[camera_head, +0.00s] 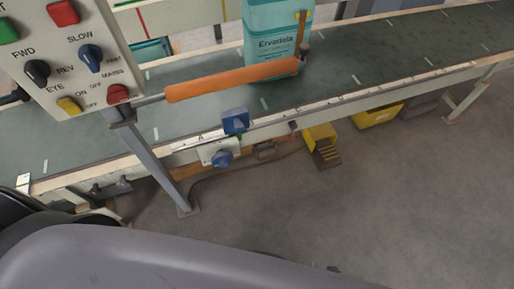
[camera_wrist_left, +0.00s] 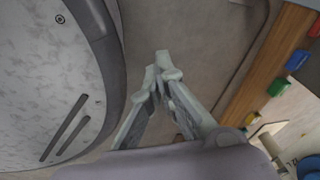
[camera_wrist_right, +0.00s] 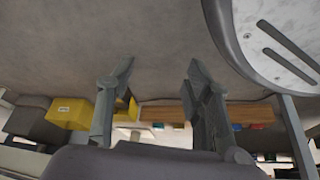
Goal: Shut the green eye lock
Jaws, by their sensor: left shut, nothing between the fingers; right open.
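In the head view a blue box (camera_head: 235,120) sits on the conveyor's near rail, with a small green part (camera_head: 239,136) just under it. I cannot tell whether this part is the lock, or whether it is shut. A plate with a blue knob (camera_head: 221,158) is below. The left wrist view shows a green piece (camera_wrist_left: 277,87) on a wooden board, among other coloured pieces. My left gripper (camera_wrist_left: 158,70) is shut and empty, apart from the board. My right gripper (camera_wrist_right: 160,68) is open and empty over the floor. Neither gripper shows clearly in the head view.
A control panel (camera_head: 75,50) on a post stands at the left. An orange bar (camera_head: 232,80) reaches over the conveyor (camera_head: 385,60) to a teal-and-white sack (camera_head: 275,45). Yellow bins (camera_head: 377,115) sit under the conveyor. The floor (camera_head: 380,190) in front is clear.

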